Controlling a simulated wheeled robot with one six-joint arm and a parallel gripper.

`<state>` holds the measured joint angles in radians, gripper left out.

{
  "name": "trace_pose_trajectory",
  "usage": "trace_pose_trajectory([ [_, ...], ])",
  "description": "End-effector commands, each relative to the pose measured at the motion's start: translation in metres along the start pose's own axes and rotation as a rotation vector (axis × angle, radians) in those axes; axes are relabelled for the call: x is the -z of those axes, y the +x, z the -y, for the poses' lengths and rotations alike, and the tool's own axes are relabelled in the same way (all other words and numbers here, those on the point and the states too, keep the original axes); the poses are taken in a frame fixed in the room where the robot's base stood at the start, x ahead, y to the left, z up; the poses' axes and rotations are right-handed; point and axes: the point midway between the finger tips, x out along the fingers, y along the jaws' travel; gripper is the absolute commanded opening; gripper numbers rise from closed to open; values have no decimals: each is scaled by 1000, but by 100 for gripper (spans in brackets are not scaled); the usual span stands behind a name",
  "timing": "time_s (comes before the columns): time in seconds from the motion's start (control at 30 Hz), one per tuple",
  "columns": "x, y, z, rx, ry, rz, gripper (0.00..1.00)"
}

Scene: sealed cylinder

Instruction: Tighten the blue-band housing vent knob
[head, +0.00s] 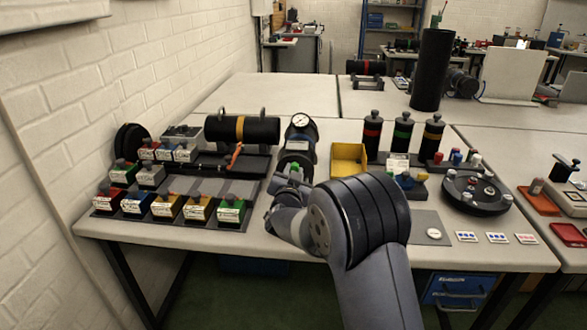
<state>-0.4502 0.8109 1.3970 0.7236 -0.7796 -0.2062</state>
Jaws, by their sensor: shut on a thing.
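Small green parts show at the fingers.
Several labelled small boxes with coloured bases (167,207) stand at left. A black cylinder with an orange band (217,128) lies behind them. A yellow bin (348,160) is beside my gripper. A round black turntable (478,206) stands right. The tables behind have bare room.

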Motion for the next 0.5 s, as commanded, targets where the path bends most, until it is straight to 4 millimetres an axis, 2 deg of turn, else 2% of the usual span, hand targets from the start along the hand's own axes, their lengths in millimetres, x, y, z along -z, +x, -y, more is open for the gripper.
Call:
trace_pose_trajectory([
  [0.5,0,0,0,1,-446,3,1],
])
